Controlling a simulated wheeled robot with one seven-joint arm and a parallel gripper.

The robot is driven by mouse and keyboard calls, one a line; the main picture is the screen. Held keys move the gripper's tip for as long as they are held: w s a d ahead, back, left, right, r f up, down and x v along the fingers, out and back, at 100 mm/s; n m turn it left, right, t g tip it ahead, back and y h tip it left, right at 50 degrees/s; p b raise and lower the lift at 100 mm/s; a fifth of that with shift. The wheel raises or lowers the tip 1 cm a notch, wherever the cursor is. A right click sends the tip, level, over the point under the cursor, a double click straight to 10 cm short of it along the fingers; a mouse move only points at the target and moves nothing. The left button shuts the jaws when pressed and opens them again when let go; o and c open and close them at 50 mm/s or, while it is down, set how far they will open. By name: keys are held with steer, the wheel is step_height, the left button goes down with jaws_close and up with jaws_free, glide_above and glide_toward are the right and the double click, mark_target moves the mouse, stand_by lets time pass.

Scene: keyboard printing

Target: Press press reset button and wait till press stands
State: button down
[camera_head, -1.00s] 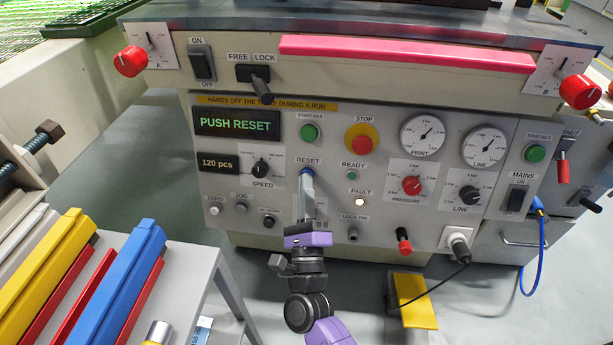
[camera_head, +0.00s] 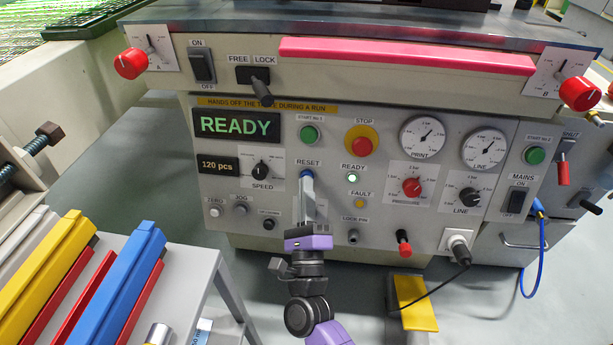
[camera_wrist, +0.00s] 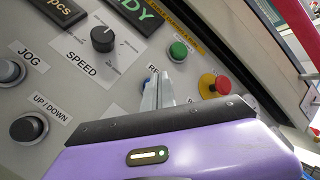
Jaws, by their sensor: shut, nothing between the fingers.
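The press's control panel (camera_head: 385,215) fills the middle of the head view. The blue reset button (camera_head: 307,173) sits under the RESET label, mostly hidden behind my fingertips. My gripper (camera_head: 307,182) is shut and empty, its tips at the button; I cannot tell whether they touch it. In the wrist view my closed fingers (camera_wrist: 158,88) point at the panel and cover most of the button. The display (camera_head: 237,124) reads READY in green. The READY lamp (camera_head: 352,177) glows whitish green. The FAULT lamp (camera_head: 359,203) is dull amber.
The red stop button (camera_head: 362,146) on its yellow base and the green start button (camera_head: 309,134) are close above. The speed knob (camera_head: 260,168) is to the left. A table with coloured squeegee-like bars (camera_head: 115,270) stands lower left. A yellow pedal (camera_head: 415,301) is on the floor.

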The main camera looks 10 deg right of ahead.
steer(key=shift+s+a+r, duration=0.15)
steer(key=shift+s, duration=0.3)
steer(key=shift+s, duration=0.1)
steer(key=s+p, duration=0.1)
steer(key=s+a+r+p, duration=0.1)
steer(key=s, duration=0.1)
steer(key=s+p, duration=0.1)
steer(key=shift+s+a+r, duration=0.2)
steer(key=shift+a+r, duration=0.05)
steer(key=shift+r, duration=0.05)
stand_by(0.5)
